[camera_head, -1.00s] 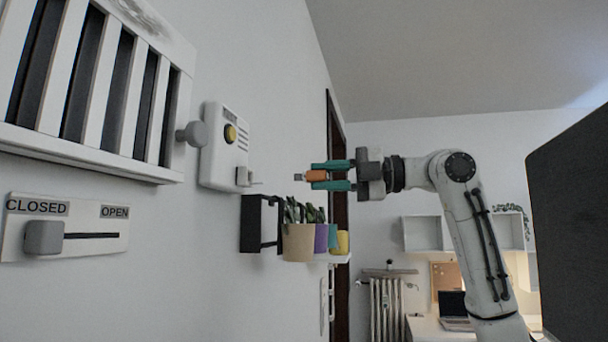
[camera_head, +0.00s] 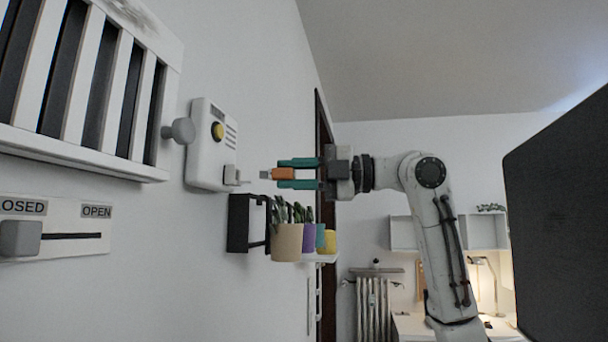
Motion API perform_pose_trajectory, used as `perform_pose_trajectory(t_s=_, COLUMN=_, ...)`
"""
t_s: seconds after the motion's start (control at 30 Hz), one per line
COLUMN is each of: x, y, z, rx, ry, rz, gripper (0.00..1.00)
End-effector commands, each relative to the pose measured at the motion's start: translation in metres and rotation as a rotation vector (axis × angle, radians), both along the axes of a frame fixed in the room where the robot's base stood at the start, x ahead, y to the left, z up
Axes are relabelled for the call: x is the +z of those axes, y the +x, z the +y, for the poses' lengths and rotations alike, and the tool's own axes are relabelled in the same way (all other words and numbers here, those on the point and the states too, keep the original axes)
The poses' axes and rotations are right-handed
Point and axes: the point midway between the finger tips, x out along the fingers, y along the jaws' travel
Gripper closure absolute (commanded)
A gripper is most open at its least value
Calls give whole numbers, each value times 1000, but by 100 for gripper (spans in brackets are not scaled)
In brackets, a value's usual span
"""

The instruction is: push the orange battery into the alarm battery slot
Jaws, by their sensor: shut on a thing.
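The orange battery (camera_head: 284,173) has a grey end that points left. The inside of the slot cannot be seen.
A black wall bracket (camera_head: 245,222) and a small shelf of potted plants (camera_head: 288,241) are below the battery. A grey knob (camera_head: 179,131) sits on the slatted vent left of the alarm. A radiator (camera_head: 371,305) and desk are farther back.

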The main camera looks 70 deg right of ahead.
Motion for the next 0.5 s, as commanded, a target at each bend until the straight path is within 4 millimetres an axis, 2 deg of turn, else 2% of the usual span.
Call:
perform_pose_trajectory(t_s=0.2, x=1, y=19, z=3, rx=1, ry=1, rz=-1, gripper=100)
perform_pose_trajectory(t_s=0.5, x=0, y=31, z=4, rx=0, ry=0, rz=-1, gripper=100)
